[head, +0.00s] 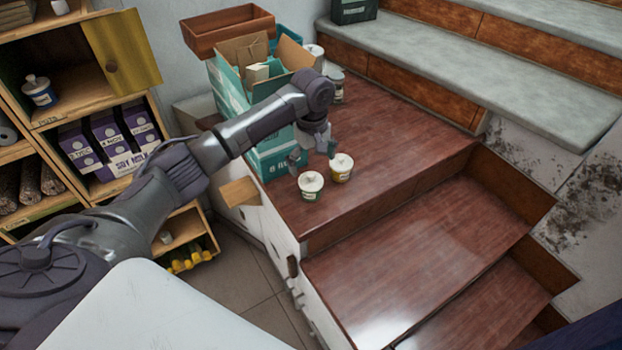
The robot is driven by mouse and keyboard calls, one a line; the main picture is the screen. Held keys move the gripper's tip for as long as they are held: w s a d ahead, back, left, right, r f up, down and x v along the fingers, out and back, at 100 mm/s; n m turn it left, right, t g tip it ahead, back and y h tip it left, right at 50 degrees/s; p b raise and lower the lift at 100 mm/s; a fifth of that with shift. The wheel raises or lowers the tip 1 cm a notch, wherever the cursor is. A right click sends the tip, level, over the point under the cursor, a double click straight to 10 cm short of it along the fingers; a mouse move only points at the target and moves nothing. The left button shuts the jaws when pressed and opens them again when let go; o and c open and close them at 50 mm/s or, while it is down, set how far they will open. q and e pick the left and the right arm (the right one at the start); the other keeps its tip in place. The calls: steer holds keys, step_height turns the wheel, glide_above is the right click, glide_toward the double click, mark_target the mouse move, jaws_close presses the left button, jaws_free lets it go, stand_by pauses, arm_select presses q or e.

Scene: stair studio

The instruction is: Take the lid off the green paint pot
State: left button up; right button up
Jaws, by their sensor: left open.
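The green paint pot (311,193) stands upright on the reddish-brown wooden landing, near its front left corner. Its white lid (311,180) with a small knob sits on top. A yellow paint pot (342,173) with a similar white lid stands just to its right and a little behind. My left gripper (313,156) is open and points down. It appears just above and behind the green pot, with its right finger close to the yellow pot's lid. I see nothing between the fingers. My right gripper is out of view.
An open green carton (262,95) with cardboard flaps stands behind my left arm, with a brown wooden tray (228,28) beyond. More pots (335,84) stand at the back. A shelf (75,112) with purple cartons is at left. The landing's right side is clear; steps drop in front.

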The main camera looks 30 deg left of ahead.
mark_target(311, 174)
arm_select(q)
steer(key=f, duration=0.4)
steer(key=shift+s+a+f, duration=0.1)
steer(key=shift+s+f, duration=0.1)
steer(key=shift+c, duration=0.3)
